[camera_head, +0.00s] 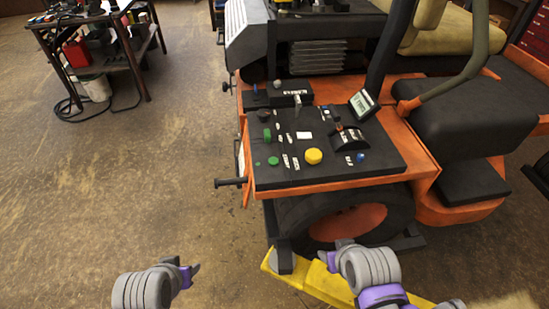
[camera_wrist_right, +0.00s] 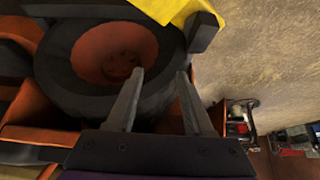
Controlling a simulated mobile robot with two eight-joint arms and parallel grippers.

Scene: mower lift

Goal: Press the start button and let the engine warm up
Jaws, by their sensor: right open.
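The black control panel (camera_head: 315,175) sits on the orange mower body in the head view. It carries a green button (camera_head: 273,161) at its near left, a green knob (camera_head: 267,134) behind that, a large yellow knob (camera_head: 313,156) and a blue knob (camera_head: 361,157). I cannot read which control is the start button. A small display (camera_head: 363,104) stands tilted at the panel's far right. My right gripper (camera_head: 330,262) is below the panel's front edge, near the wheel; its fingers show open and empty in the right wrist view (camera_wrist_right: 160,92). My left gripper (camera_head: 190,272) is left of the mower, apart from it.
A mower wheel (camera_head: 345,222) and a yellow lift beam (camera_head: 300,277) lie below the panel. A black handle (camera_head: 230,182) sticks out left. A steering-side bar (camera_head: 465,65) and black seat (camera_head: 460,120) stand right. A cluttered table (camera_head: 95,68) is far left. Floor between is clear.

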